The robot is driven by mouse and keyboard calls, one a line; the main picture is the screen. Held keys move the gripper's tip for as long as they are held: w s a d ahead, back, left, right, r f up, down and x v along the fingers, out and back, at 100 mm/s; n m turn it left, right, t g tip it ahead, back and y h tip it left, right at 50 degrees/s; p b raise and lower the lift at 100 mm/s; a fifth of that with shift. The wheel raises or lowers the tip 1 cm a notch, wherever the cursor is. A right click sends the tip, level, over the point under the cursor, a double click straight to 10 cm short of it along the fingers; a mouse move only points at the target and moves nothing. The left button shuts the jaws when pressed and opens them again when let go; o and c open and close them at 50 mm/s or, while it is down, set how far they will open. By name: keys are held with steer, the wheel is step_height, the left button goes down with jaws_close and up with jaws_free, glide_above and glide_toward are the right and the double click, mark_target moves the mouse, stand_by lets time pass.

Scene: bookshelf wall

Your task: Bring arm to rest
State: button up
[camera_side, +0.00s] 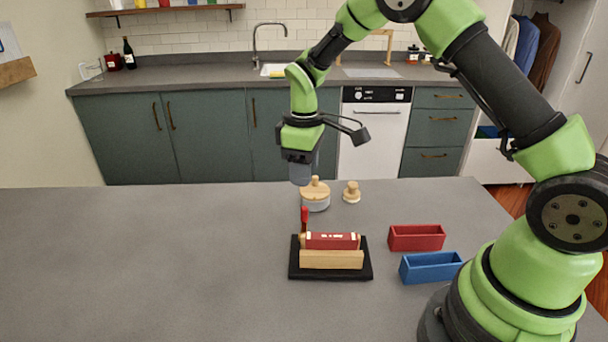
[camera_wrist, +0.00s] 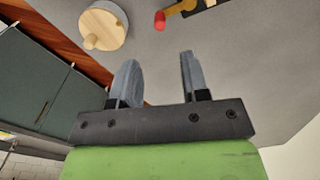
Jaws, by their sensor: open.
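My gripper (camera_side: 300,175) hangs above the far part of the grey table, pointing down, close to a round jar with a wooden lid (camera_side: 316,195). In the wrist view my gripper (camera_wrist: 158,75) shows its two fingers apart with nothing between them. The jar also shows in the wrist view (camera_wrist: 104,27), beyond the fingers to the left. My arm arches from its base at the right side of the table.
A black tray (camera_side: 330,277) holds a red book-like block (camera_side: 332,241) with a wooden block (camera_side: 331,260) in front. A red bin (camera_side: 416,238) and blue bin (camera_side: 431,268) stand right of it. A small wooden knob (camera_side: 351,192) stands beside the jar. The table's left is clear.

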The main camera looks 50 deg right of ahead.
steer(key=s+a+r+m+t, duration=0.2)
steer(key=s+r, duration=0.2)
steer(key=r, duration=0.6)
steer(key=s+a+r+m+t+y, duration=0.1)
steer(key=s+r+m+t, duration=0.1)
steer(key=s, duration=0.7)
steer(key=s+a+r+m+t+y, duration=0.1)
steer(key=s+a+r+m+t, duration=0.1)
steer(key=s+r+m, duration=0.3)
steer(key=s+r+t, duration=0.1)
steer(key=s, duration=0.3)
steer(key=shift+s+r, duration=0.15)
steer(key=shift+r, duration=0.05)
